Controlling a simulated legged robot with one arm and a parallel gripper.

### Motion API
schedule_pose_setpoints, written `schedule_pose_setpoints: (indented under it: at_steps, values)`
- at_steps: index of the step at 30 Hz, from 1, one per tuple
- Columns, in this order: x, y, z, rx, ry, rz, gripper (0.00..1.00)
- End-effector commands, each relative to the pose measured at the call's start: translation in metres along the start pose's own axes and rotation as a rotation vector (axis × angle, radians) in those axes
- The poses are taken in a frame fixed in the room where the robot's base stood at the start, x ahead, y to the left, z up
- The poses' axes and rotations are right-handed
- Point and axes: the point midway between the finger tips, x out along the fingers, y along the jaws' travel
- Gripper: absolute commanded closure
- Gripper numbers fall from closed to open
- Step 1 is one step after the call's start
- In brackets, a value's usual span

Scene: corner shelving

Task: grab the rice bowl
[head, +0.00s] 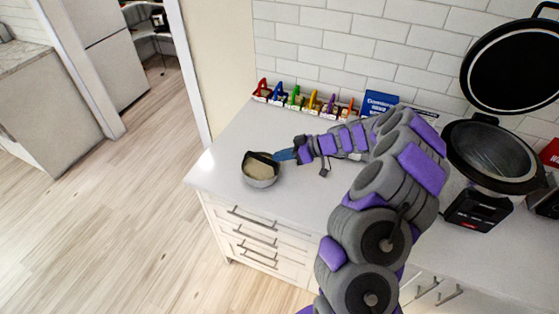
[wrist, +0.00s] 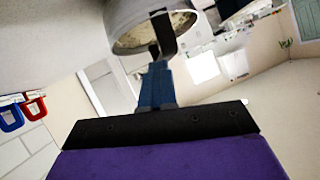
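The rice bowl (head: 262,182) is a small grey round bowl with pale rice in it, standing upright on the white counter near its left end. It also shows at the top of the wrist view (wrist: 122,17). In the wrist view the black finger of my gripper (wrist: 160,42) crosses in front of the bowl's opening. The other finger is not clear, so I cannot tell whether the rim is between the fingers.
The white counter (head: 228,152) is clear around the bowl; its left edge is close by. Several coloured holders (head: 297,98) and a blue box (head: 379,102) stand along the tiled wall. Open wooden floor (head: 120,215) lies left.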

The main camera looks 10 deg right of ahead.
Motion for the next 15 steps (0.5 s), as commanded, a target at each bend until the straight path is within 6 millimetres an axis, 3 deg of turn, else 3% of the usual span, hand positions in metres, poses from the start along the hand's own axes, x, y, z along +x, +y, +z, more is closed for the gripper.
schedule_pose_setpoints:
  at_steps: [6,15]
  values:
    - [-0.028,-0.027,-0.05,-0.015,0.008,-0.002,1.0]
    - [-0.061,-0.046,-0.112,-0.018,0.011,-0.002,1.0]
